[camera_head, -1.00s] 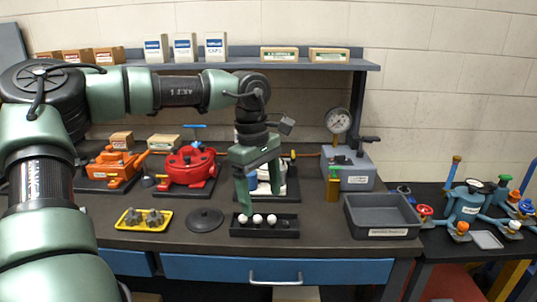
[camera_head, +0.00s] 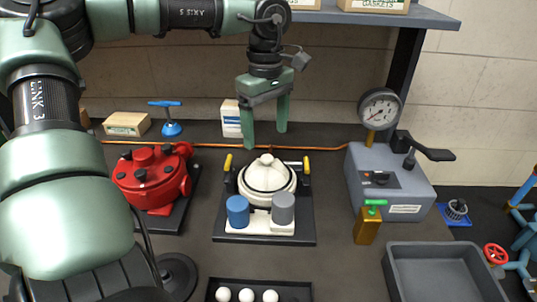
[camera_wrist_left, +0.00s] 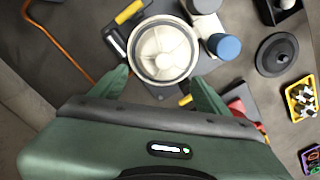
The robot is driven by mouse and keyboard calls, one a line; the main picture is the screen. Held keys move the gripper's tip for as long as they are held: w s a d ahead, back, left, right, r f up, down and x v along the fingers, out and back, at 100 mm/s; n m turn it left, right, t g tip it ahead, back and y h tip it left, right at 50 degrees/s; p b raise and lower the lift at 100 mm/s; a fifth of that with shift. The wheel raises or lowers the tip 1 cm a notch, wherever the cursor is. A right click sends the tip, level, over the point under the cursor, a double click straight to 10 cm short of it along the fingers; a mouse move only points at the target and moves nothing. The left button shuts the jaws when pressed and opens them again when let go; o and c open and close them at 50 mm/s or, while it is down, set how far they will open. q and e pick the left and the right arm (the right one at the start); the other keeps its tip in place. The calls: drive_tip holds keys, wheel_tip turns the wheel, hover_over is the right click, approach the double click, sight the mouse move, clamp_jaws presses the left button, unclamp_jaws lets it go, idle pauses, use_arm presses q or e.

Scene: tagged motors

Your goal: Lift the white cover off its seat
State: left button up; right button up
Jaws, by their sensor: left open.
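The white cover (camera_head: 267,174) is a round ribbed dome with a dark ring around it and a central knob. It sits on a white base (camera_head: 259,228) on a dark plate (camera_head: 230,238), with a blue cylinder (camera_head: 237,211) and a grey cylinder (camera_head: 283,208) in front. Yellow-handled clamps (camera_head: 306,166) stand at both sides. My left gripper (camera_head: 266,138) is open and empty, fingers pointing down above the cover's far side. In the left wrist view the cover (camera_wrist_left: 163,50) lies just beyond the fingertips (camera_wrist_left: 160,75), apparently apart from them. My right gripper is not in view.
A red pump housing (camera_head: 153,177) stands left. A grey gauge box (camera_head: 388,187) and a brass block with a green handle (camera_head: 368,222) stand right. A grey bin (camera_head: 440,249) and a black tray with white balls (camera_head: 299,291) are in front. An orange pipe (camera_head: 329,149) runs behind.

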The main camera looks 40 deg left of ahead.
sight(267, 157)
use_arm(q)
drive_tip(key=shift+f, duration=0.35)
drive_tip(key=shift+s+d+f+p, duration=0.2)
drive_tip(key=shift+f, duration=0.4)
drive_tip(key=shift+s+d+f+p, duration=0.15)
drive_tip(key=shift+s+f+p, duration=0.05)
drive_tip(key=shift+f, duration=0.35)
wheel_tip(267, 157, down, 4)
drive_tip(key=shift+w+r+p, duration=0.1)
drive_tip(key=shift+p, duration=0.35)
drive_tip(key=shift+f, duration=0.35)
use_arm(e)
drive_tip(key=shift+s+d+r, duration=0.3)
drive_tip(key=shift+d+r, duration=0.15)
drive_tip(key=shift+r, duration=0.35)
use_arm(q)
drive_tip(key=shift+d, duration=0.1)
drive_tip(key=shift+c, duration=0.4)
